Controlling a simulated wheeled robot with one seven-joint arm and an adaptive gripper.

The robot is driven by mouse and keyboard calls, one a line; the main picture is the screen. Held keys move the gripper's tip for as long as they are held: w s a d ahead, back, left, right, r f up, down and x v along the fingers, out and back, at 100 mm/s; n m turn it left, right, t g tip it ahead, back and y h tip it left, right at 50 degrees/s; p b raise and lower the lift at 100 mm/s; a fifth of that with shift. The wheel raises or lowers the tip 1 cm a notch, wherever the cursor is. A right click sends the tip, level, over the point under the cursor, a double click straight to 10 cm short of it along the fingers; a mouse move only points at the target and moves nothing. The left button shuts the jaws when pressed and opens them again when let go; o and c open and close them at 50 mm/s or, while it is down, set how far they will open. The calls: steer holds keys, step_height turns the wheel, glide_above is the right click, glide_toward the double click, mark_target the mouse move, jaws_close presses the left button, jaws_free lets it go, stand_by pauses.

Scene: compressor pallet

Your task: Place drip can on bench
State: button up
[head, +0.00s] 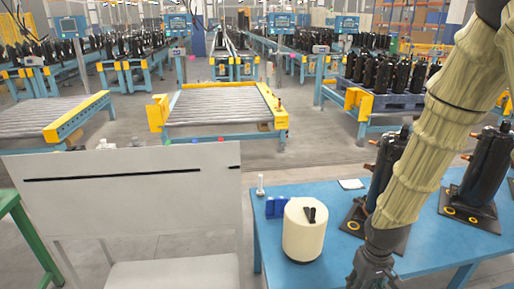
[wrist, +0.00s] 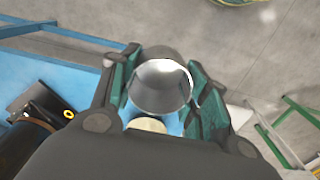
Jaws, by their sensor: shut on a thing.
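A shiny grey metal can (wrist: 160,92), which looks like the drip can, sits between the fingers of my gripper (wrist: 163,70) in the wrist view. The gripper is shut on it, with one green-padded finger on each side. The blue bench (head: 425,252) fills the lower right of the head view; it also shows in the wrist view (wrist: 45,72). In the head view my gripper (head: 371,274) is at the bottom edge, in front of the bench; its fingertips and the can are not visible there. Whether the can touches the bench cannot be told.
Black compressors (head: 484,165) on dark plates occupy the middle and right. A pale panel (head: 125,200) stands left of the bench.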

steer(key=w+a+f+b, duration=0.2)
steer(key=f+b, duration=0.3)
steer(key=f, duration=0.3)
steer(key=w+a+f+m+b, duration=0.1)
steer(key=a+f+b, duration=0.3)
steer(key=f, duration=0.4)
steer(key=w+a+f+b, duration=0.2)
steer(key=a+f+b, duration=0.3)
steer(key=f, duration=0.3)
steer(key=shift+w+b, duration=0.3)
steer(key=shift+w, duration=0.05)
